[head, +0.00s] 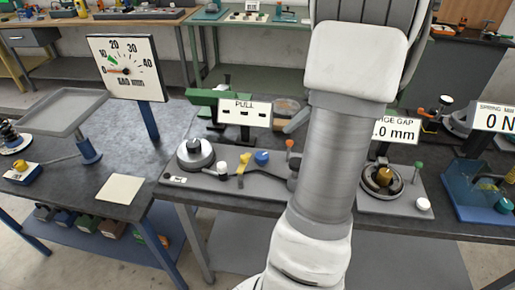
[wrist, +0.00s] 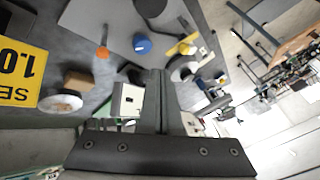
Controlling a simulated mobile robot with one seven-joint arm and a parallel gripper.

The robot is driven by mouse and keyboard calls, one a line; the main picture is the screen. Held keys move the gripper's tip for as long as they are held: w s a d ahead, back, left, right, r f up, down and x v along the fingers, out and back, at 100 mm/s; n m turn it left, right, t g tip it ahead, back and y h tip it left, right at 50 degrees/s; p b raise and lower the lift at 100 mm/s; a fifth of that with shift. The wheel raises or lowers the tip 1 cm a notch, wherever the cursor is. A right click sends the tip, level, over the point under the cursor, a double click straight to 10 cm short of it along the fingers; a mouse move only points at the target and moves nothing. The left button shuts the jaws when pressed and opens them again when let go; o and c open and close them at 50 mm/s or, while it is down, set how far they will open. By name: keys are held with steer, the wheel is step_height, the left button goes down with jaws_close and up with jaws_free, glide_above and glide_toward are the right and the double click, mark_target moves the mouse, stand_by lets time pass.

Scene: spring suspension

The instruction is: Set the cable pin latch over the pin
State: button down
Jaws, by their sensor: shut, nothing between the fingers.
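The PULL station is a grey plate (head: 225,184) on the dark bench, left of my arm in the head view. It carries a yellow lever-like piece (head: 241,168) with a dark arm, a white knob (head: 222,167), a blue knob (head: 262,157) and an orange-topped post (head: 290,143). I cannot tell for sure which piece is the cable pin latch or the pin. The wrist view shows the yellow piece (wrist: 183,46), blue knob (wrist: 142,45) and orange top (wrist: 102,52) beyond my gripper (wrist: 153,73), which is shut and empty. My arm hides the gripper in the head view.
The PULL sign (head: 244,113) stands behind the plate, and a silver disc with a black knob (head: 194,152) is at its left. A gauge-gap station (head: 383,178) is right of my arm. A dial board (head: 127,68) and grey tray (head: 55,110) stand farther left.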

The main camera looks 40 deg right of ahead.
glide_toward(249, 155)
step_height(249, 155, down, 4)
steer(key=shift+w+a+f+p, duration=0.15)
steer(key=shift+w+a, duration=0.1)
steer(key=shift+a, duration=0.3)
steer(key=shift+w+a+r+p, duration=0.1)
steer(key=shift+w+a, duration=0.15)
steer(key=shift+a, duration=0.3)
steer(key=shift+w+a+f+p, duration=0.15)
steer(key=shift+w+a, duration=0.15)
steer(key=shift+a, duration=0.25)
steer(key=shift+w+f+n+g+y+b, duration=0.1)
steer(key=shift+w+n+g+y+b, duration=0.3)
steer(key=shift+n+b, duration=0.5)
steer(key=w+n+b, duration=0.1)
steer(key=w+n+g+y+b, duration=0.1)
steer(key=n, duration=0.1)
steer(key=shift+a+g, duration=0.3)
steer(key=w+a+n+g, duration=0.1)
steer(key=n, duration=0.2)
steer(key=a+n+g, duration=0.1)
steer(key=n+g, duration=0.1)
steer(key=n, duration=0.1)
steer(key=w+a+n+g, duration=0.1)
steer(key=n+g, duration=0.1)
steer(key=shift+w+a+n+y+p, duration=0.15)
steer(key=shift+w+n+y+p, duration=0.15)
steer(key=shift+w+n+p, duration=0.1)
steer(key=shift+s, duration=0.1)
